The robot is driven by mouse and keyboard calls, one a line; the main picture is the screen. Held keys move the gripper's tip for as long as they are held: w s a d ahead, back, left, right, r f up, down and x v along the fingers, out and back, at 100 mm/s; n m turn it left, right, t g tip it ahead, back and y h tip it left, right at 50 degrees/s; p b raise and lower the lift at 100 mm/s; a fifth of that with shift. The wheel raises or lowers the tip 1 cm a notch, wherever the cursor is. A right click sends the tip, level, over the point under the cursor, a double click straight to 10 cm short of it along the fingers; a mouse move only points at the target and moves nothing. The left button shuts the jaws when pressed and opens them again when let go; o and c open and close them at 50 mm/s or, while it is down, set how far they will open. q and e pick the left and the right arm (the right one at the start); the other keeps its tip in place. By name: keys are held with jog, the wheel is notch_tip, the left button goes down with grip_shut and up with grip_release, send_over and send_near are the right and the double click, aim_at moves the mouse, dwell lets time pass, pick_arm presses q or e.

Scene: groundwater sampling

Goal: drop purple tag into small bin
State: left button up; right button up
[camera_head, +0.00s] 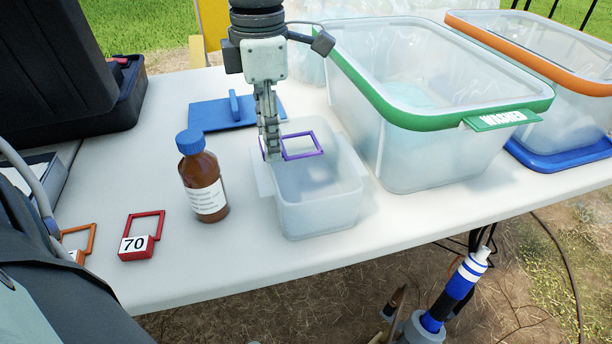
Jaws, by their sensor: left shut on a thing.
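The purple tag (303,146) shows as a thin purple frame above the opening of the small bin. My left gripper (271,152) points down over the bin's back left part and is shut on the purple tag. The small bin (318,215) is a translucent white, open-topped box on the white table. Part of the tag is hidden at the fingertips. My right gripper is not in view.
A brown bottle with a blue cap (204,180) stands just left of the bin. A red tag marked 70 (138,246) and an orange tag (78,240) lie front left. A large green-rimmed tub (440,150) stands right, and a blue plate (215,115) lies behind.

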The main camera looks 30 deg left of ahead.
pick_arm(q)
jog(key=o, duration=1)
notch_tip(320, 180, up, 12)
dwell(0.5)
